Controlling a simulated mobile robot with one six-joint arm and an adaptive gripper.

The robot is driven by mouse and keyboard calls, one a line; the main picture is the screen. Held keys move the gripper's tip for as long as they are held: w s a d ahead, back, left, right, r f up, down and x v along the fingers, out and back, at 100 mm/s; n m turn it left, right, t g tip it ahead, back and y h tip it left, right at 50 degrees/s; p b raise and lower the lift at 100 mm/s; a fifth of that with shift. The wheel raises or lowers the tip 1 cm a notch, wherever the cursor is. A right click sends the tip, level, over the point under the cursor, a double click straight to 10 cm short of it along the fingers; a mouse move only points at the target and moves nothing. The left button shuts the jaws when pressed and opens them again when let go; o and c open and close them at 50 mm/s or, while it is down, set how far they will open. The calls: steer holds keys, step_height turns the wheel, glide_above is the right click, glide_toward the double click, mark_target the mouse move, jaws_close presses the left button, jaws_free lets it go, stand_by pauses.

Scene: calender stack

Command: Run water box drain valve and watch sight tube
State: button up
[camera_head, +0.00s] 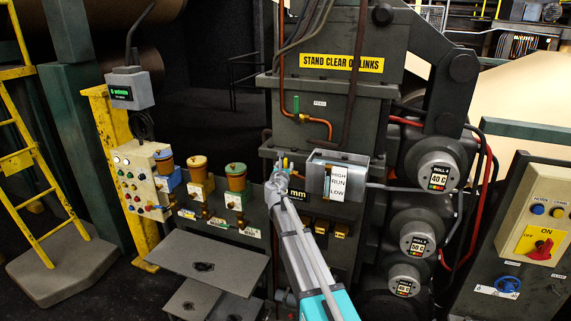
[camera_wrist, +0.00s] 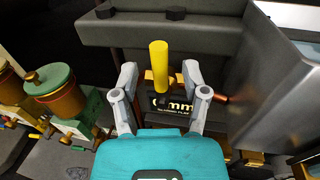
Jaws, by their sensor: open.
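The grey metal water box (camera_head: 355,165) is mounted on the machine front, with a HIGH / RUN / LOW plate (camera_head: 339,186) on its face. A thin yellowish strip, which may be the sight tube (camera_head: 327,184), stands just left of the plate; its level is too small to read. In the wrist view the box (camera_wrist: 285,85) is at the right. A yellow upright lever (camera_wrist: 159,66), apparently the drain valve handle, stands between the spread fingers of my gripper (camera_wrist: 160,78). The gripper is open, with gaps on both sides of the lever. In the head view my gripper (camera_head: 280,178) is left of the box.
A black "mm" gauge plate (camera_wrist: 172,105) lies behind the fingers. Several capped oilers (camera_head: 197,168) stand at the left. Roll housings (camera_head: 438,175) and red hoses are at the right.

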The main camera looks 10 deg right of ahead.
steer(key=shift+x, duration=1.4)
jaws_close()
